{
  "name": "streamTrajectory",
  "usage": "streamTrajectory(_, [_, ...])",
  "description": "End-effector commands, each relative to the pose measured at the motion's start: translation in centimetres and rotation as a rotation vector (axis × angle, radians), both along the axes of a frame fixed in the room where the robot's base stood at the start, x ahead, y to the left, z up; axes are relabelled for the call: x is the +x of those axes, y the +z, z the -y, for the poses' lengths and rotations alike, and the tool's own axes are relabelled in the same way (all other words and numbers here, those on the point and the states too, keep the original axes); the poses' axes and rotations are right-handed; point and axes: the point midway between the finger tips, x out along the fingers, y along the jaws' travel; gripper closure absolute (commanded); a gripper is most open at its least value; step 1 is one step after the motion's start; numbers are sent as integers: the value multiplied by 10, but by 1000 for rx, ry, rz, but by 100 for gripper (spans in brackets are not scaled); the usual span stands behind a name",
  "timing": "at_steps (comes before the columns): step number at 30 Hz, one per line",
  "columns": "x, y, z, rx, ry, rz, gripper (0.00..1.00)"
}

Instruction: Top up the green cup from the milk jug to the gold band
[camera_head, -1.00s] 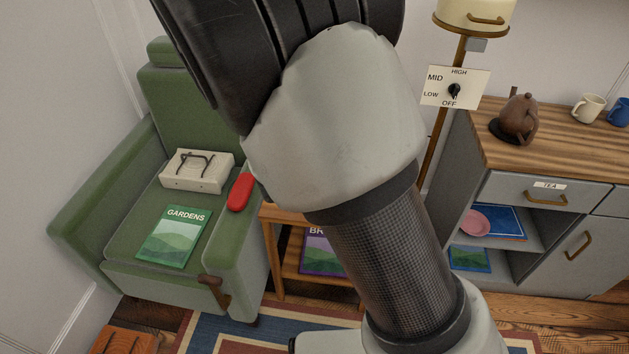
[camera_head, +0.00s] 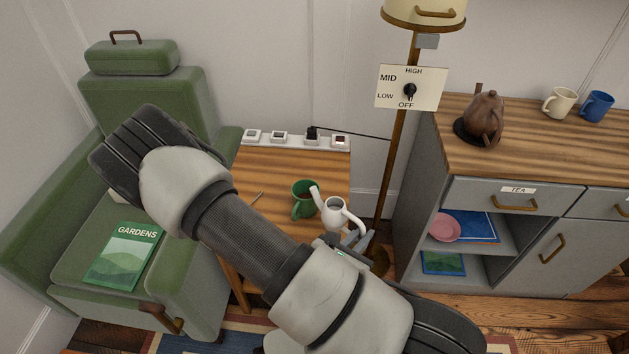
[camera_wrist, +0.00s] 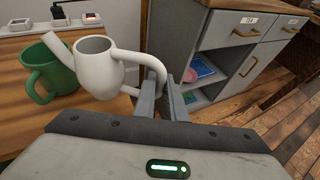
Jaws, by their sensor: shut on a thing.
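The green cup (camera_head: 304,198) stands on the wooden side table; it also shows at the left of the wrist view (camera_wrist: 48,70). The white milk jug (camera_head: 338,216) is just right of the cup, its spout pointing left toward the cup's rim. In the wrist view the jug (camera_wrist: 97,72) looks close to upright, with its spout near the cup. My gripper (camera_head: 358,240) is shut on the jug's handle; its fingers show in the wrist view (camera_wrist: 163,100). The cup's gold band and the milk level cannot be made out.
A socket strip (camera_head: 295,141) with a plugged cord runs along the table's back edge. A lamp pole (camera_head: 398,150) stands right of the table. The cabinet (camera_head: 520,145) with a brown teapot (camera_head: 484,118) is farther right. A green armchair (camera_head: 140,105) is left.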

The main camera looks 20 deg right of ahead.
Motion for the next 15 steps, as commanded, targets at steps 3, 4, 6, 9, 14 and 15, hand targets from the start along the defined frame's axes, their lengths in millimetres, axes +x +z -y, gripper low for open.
streamTrajectory(3, [-14,-11,7,-2,-6,0,100])
streamTrajectory(4, [-16,-13,8,-1,-8,2,100])
streamTrajectory(6, [-19,-15,10,0,-10,3,100])
streamTrajectory(9, [-20,-15,10,2,-11,7,100])
streamTrajectory(14, [-20,-15,10,2,-11,7,100])
streamTrajectory(15, [-19,-15,10,2,-10,6,100])
